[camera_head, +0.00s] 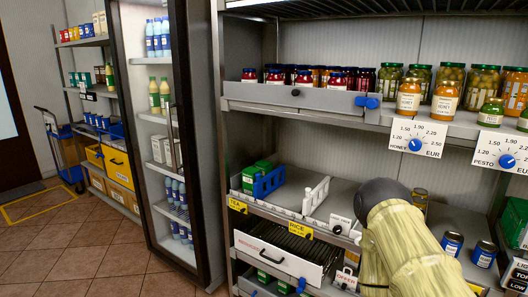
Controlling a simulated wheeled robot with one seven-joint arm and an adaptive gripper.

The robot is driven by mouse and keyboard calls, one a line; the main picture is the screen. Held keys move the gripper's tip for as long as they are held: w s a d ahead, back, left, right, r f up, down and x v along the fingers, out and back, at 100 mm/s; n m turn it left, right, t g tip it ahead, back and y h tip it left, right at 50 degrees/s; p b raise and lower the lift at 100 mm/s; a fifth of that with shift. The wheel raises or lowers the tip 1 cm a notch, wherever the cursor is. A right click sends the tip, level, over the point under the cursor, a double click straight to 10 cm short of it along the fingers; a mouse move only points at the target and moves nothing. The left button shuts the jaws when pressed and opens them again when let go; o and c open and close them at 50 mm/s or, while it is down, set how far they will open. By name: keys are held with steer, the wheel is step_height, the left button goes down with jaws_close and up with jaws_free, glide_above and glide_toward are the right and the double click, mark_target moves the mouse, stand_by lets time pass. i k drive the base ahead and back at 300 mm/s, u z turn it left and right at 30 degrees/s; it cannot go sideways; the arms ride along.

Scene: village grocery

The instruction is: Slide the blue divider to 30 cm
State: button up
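A blue divider (268,181) with a slatted, fence-like shape stands on the middle shelf, just right of some green boxes (255,174). A white divider (317,195) of similar shape stands to its right, apart from it, with bare shelf between them. I cannot read any centimetre scale on the shelf edge. My arm (410,245), in a pale yellow sleeve with a dark rounded joint, rises from the lower right in front of the shelf, right of both dividers. My gripper's fingers do not show.
Yellow TEA (237,205) and RICE (300,230) labels hang on the shelf edge. Below is a white-fronted drawer (278,257). Above, jars stand behind a grey rail with a blue knob (368,102). Blue cans (452,243) stand right of my arm. An upright glass-fronted cooler (165,130) stands left.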

mark_target(258, 186)
steer(key=u, duration=0.55)
steer(key=k, duration=0.65)
steer(key=u, duration=0.85)
steer(key=i, duration=1.7)
steer(key=z, duration=1.05)
steer(key=i, duration=0.3)
steer(key=z, duration=0.35)
